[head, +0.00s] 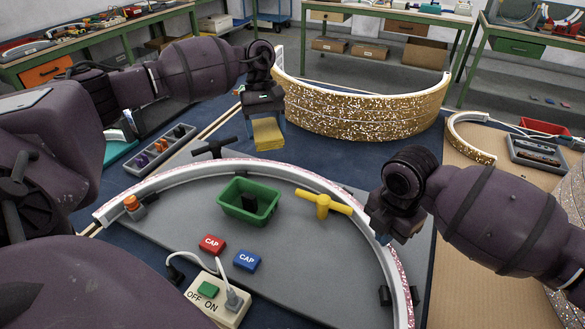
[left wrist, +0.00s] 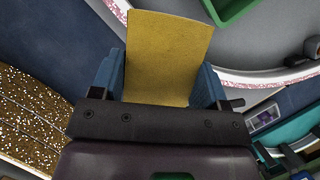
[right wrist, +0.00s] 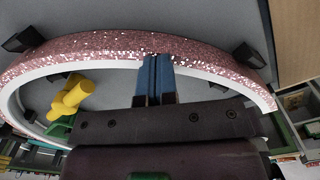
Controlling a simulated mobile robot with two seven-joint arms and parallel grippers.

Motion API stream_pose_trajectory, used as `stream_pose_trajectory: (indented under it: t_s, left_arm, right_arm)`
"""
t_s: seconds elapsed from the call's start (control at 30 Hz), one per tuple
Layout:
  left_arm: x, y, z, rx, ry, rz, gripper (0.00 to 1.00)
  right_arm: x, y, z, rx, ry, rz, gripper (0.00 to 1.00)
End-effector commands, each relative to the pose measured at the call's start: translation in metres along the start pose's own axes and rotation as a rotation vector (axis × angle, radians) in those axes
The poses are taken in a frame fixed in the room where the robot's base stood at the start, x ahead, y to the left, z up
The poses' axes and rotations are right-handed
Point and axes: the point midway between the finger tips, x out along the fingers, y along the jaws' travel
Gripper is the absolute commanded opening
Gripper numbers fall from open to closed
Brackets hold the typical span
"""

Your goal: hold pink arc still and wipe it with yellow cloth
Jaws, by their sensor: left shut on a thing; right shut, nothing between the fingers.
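The pink glitter arc (head: 160,180) stands curved on a grey board, with a white inner side and pink outer face. My left gripper (head: 265,118) is shut on the yellow cloth (head: 268,134), holding it beyond the arc's far side, apart from it in the head view. The cloth fills the middle of the left wrist view (left wrist: 167,55). My right gripper (head: 385,235) is shut and empty at the arc's right side. In the right wrist view its fingertips (right wrist: 156,62) overlap the pink arc (right wrist: 80,50); I cannot tell if they touch.
A black clamp (head: 212,148) stands at the arc's far edge. A gold glitter arc (head: 360,112) stands behind.

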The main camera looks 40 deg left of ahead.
Motion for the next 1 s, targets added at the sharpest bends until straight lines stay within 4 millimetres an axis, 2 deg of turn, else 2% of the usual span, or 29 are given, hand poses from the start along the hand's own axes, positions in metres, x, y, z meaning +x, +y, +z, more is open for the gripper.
stream_pose_trajectory:
  t_s: [0.03,0.13,1.0]
  left_arm:
    - [0.002,0.000,-0.001,-0.001,-0.002,-0.002,0.49]
    - [-0.002,0.000,0.001,0.001,0.002,0.002,0.49]
    - [-0.057,-0.002,0.025,0.023,0.042,0.054,0.49]
  right_arm:
    - [0.008,-0.003,-0.003,-0.001,0.010,-0.011,0.00]
    - [0.004,-0.003,-0.002,0.000,0.009,-0.010,0.00]
    - [-0.057,0.000,0.000,-0.001,-0.002,-0.002,0.00]
